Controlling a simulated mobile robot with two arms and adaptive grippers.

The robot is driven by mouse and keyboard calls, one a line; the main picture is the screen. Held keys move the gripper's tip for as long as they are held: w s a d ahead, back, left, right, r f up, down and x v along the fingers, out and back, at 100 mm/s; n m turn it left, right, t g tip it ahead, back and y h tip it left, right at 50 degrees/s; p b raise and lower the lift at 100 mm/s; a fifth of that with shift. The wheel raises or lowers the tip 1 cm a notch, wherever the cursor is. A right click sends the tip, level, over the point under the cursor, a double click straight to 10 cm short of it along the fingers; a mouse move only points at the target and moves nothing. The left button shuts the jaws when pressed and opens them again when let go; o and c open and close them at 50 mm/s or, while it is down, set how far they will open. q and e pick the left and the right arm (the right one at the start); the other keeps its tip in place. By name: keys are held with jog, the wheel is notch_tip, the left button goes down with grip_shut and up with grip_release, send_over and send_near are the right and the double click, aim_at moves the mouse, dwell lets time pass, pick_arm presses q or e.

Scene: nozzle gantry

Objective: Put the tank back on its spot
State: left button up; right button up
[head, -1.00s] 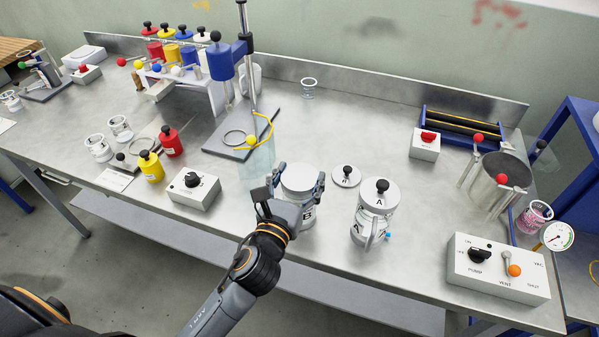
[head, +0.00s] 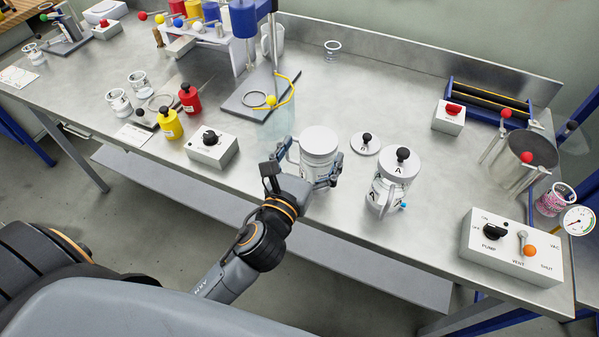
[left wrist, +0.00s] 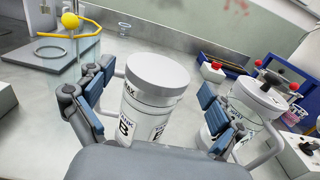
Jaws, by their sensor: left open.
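A white-lidded clear tank marked B (head: 319,148) stands upright on the steel bench; it also shows in the left wrist view (left wrist: 152,82). My left gripper (head: 309,160) is open, with one finger on each side of this tank. In the left wrist view the open fingers (left wrist: 155,84) straddle it, with a visible gap at the left. A similar tank marked A (head: 397,178), with a black-knobbed lid and a side handle, stands to the right. A loose round lid with a black knob (head: 366,145) lies between and behind them. My right gripper is out of view.
A grey plate with a stand and yellow ring (head: 250,101) is behind left. A white switch box (head: 212,149) and yellow (head: 171,126) and red (head: 189,99) bottles are left. The pump box (head: 510,248) is at the right front.

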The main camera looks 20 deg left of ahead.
pick_arm(q)
jog(key=s+b, duration=0.2)
jog(key=s, duration=0.6)
jog(key=shift+s+a, duration=0.15)
jog(key=shift+s, duration=0.2)
